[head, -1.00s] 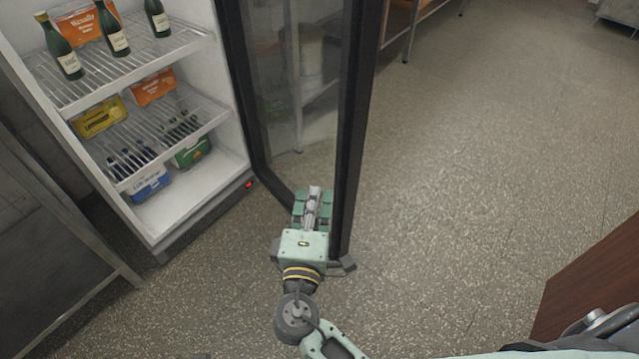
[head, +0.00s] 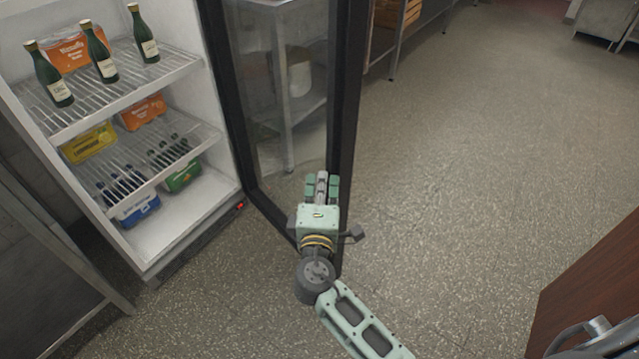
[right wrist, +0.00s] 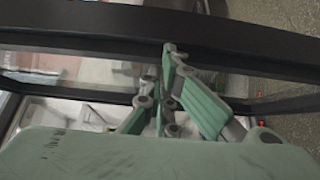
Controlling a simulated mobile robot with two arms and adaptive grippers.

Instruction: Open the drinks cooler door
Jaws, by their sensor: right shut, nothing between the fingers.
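The drinks cooler (head: 190,222) stands at the left of the head view with its shelves exposed. Its glass door (head: 262,120) stands open, swung out to the right of the shelves, with a dark frame (head: 345,110). My right gripper (head: 321,180) is shut and empty, at the lower part of the door on its inner, glass side, close to the free edge. In the right wrist view the gripper fingers (right wrist: 168,75) lie in front of the dark door frame (right wrist: 220,40); I cannot tell whether they touch it. My left gripper is not in view.
Green bottles (head: 100,55) and drink packs (head: 142,112) sit on the cooler shelves. A metal-framed unit (head: 45,250) stands left of the cooler. A brown wooden panel (head: 595,275) is at the lower right. The floor (head: 460,170) right of the door is clear.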

